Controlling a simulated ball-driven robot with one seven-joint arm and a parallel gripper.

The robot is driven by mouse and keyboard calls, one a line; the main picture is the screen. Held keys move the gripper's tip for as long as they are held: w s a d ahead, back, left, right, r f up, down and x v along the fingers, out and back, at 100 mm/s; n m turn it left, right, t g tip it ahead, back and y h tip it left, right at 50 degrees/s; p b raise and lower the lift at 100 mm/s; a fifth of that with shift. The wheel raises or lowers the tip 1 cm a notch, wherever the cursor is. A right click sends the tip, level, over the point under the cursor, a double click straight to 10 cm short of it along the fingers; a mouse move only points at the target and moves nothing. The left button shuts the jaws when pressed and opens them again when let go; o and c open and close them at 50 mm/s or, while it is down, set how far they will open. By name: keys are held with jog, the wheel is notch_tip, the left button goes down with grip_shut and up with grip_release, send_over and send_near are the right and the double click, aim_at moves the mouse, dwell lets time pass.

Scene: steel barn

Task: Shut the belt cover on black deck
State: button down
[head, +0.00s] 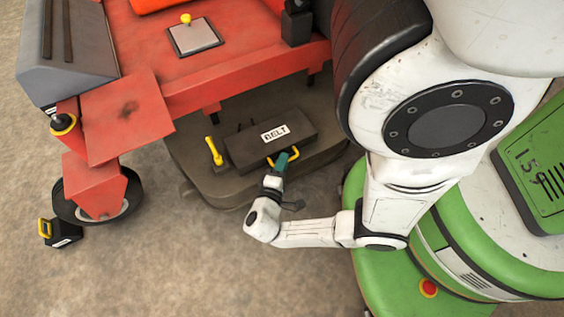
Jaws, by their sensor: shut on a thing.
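The belt cover (258,146) is a dark box-like lid marked "BELT" on the black deck (215,190), under the red mower frame. It has a yellow handle (294,153) on its near right edge. My gripper (284,160) is shut on that handle, and its fingers hide part of it. The cover looks tilted, with its near face in view; I cannot tell whether it is fully down. A yellow lever (214,151) stands on the deck just left of the cover.
The red mower frame (235,85) overhangs the deck. A large black tyre (365,45) is close on the right, beside my arm. A small caster wheel (115,205) is at left. A black box with a yellow handle (60,233) lies on the floor. The front floor is clear.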

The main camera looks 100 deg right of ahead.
jog(key=shift+w, duration=0.2)
jog(key=c, duration=1.4)
grip_release()
jog(key=shift+a, duration=0.1)
jog(key=shift+c, duration=0.2)
jog(key=shift+a, duration=0.1)
jog(key=p+v, duration=0.2)
jog(key=v, duration=0.8)
jog(key=shift+a, duration=0.3)
